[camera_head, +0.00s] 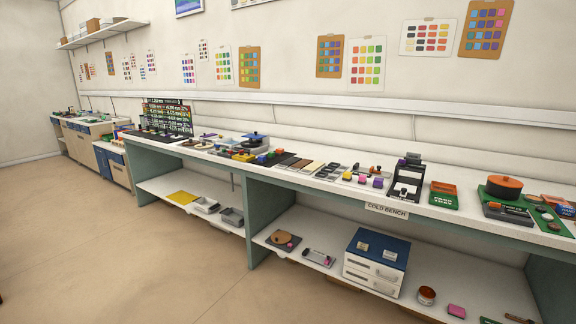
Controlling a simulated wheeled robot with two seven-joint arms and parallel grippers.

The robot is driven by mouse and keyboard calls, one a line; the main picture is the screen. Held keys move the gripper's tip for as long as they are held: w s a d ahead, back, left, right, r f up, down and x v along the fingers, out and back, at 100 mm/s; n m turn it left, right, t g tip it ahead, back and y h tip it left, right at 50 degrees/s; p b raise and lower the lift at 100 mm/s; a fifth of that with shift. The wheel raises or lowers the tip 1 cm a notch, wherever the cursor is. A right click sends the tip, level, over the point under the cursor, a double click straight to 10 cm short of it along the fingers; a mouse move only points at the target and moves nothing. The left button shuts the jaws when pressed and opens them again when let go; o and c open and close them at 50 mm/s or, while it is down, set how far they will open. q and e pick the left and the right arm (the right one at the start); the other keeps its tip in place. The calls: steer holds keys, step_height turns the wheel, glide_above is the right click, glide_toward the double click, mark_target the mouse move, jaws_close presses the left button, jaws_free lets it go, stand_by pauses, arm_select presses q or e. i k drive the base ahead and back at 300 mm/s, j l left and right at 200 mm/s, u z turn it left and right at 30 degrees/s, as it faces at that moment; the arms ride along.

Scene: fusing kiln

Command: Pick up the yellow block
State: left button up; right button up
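Neither of my grippers is in view. On the long white bench, a small yellow piece (347,176) sits just left of a pink block (363,180) and a purple block (378,183). Another yellow item (243,157) lies further left on the bench, near red, blue and green pieces. At this size I cannot tell which of these is the yellow block.
The bench (440,211) carries a cold bench label, a black device (406,178), an orange pot (504,187) and green trays. A lower shelf holds a blue-topped white cabinet (376,262) and a flat yellow sheet (183,198). The floor (120,240) in front is clear.

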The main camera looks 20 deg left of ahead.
mark_target(347, 175)
steer(key=i+z, duration=0.35)
steer(key=i, duration=1)
